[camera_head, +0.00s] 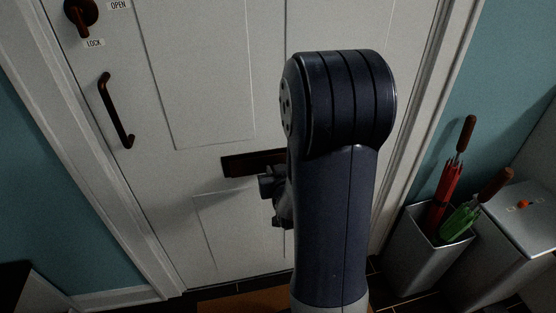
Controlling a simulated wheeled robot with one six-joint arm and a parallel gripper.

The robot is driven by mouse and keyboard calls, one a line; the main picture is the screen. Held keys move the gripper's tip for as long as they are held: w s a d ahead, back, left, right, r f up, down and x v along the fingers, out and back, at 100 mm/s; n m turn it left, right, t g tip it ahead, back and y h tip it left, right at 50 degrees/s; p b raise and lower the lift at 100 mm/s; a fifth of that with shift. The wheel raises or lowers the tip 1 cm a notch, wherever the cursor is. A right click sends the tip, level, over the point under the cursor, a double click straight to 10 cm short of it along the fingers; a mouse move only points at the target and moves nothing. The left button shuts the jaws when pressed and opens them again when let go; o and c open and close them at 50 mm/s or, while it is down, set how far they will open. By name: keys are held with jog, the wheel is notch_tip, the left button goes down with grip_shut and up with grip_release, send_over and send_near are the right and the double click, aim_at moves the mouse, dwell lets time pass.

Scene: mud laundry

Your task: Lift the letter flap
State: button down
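The letter flap (240,164) is a dark, narrow horizontal plate on the white door (200,80). Its left part shows; my arm hides the right part. My arm stands upright in front of the door. Part of my gripper (272,190) shows at the arm's left edge, just below the flap in the picture. The fingertips are mostly hidden behind the arm, so I cannot see whether they are open or touch the flap.
A dark door handle (116,112) and a lock knob (80,12) are at upper left. At right, a grey bin (425,255) holds a red umbrella (442,190) and a green one (462,220). Beside it stands a silver box (520,225). An orange-brown mat (245,303) lies below the door.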

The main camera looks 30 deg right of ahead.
aim_at(275, 159)
jog(key=r+g+p, duration=0.1)
jog(key=g+p, duration=0.1)
jog(key=p, duration=0.3)
jog(key=r+g+y+p, duration=0.1)
jog(key=g+p, duration=0.1)
jog(key=p, duration=0.3)
jog(key=r+g+y+p, duration=0.1)
jog(key=g+p, duration=0.1)
jog(key=p, duration=0.4)
jog(key=shift+s+r+g, duration=0.3)
jog(key=shift+s+g, duration=0.1)
jog(key=p, duration=0.3)
jog(key=shift+r+g+p, duration=0.2)
jog(key=shift+g+p, duration=0.15)
jog(key=shift+g, duration=0.05)
jog(key=r+g+p, duration=0.1)
jog(key=g+p, duration=0.1)
jog(key=p, duration=1)
jog(key=shift+w+y, duration=0.1)
jog(key=shift+y, duration=0.3)
jog(key=p, duration=0.3)
jog(key=shift+g, duration=0.4)
jog(key=shift+a+f+p, duration=0.15)
jog(key=shift+f+p, duration=0.1)
jog(key=shift+p, duration=0.6)
jog(key=c, duration=1.7)
grip_release()
jog(key=o, duration=0.4)
jog(key=shift+w+r, duration=0.1)
jog(key=shift+r, duration=0.05)
